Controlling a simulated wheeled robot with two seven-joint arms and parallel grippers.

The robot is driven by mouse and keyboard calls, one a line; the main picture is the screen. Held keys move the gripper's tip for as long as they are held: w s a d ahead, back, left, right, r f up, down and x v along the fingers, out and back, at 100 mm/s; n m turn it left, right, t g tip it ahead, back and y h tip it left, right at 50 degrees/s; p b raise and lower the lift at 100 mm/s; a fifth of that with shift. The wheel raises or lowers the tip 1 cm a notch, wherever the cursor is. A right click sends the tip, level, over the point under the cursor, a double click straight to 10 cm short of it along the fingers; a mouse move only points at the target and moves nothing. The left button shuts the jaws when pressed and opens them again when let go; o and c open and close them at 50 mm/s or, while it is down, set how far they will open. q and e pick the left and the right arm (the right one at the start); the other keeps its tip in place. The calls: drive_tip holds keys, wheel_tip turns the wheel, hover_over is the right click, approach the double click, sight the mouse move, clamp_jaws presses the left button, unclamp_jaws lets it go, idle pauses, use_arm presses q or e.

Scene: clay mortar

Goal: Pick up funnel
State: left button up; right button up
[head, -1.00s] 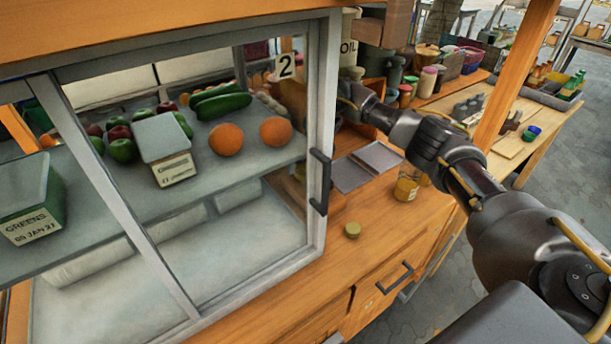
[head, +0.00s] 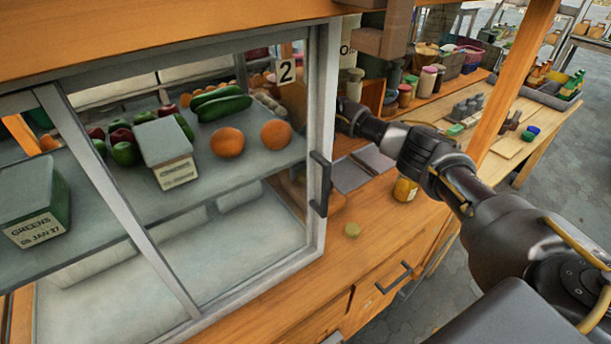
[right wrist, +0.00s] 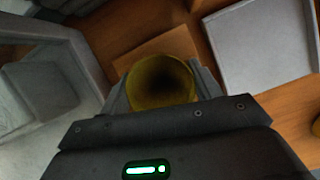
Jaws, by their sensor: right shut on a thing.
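The funnel (right wrist: 160,82) is yellow, with its round, dark opening facing the camera in the right wrist view. My right gripper (right wrist: 160,92) is shut on it, with a finger at each side. In the head view my right arm comes in from the right, and its hand end passes behind the cabinet's door frame. The gripper's fingertips and the funnel are hidden there. I cannot tell from the frames whether the funnel is clear of the surface below. My left gripper is not in view.
A glass-fronted cabinet (head: 322,130) with fruit stands at left. Two grey plates (head: 350,175), a yellow jar (head: 405,188) and a small round lid (head: 352,230) lie on the wooden counter (head: 375,245). Several containers stand behind my arm. The counter's front is mostly clear.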

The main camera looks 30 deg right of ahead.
wheel_tip(320, 180, up, 10)
drive_tip(key=shift+r, duration=0.1)
wheel_tip(320, 180, up, 5)
drive_tip(key=p, duration=0.4)
idle(1.0)
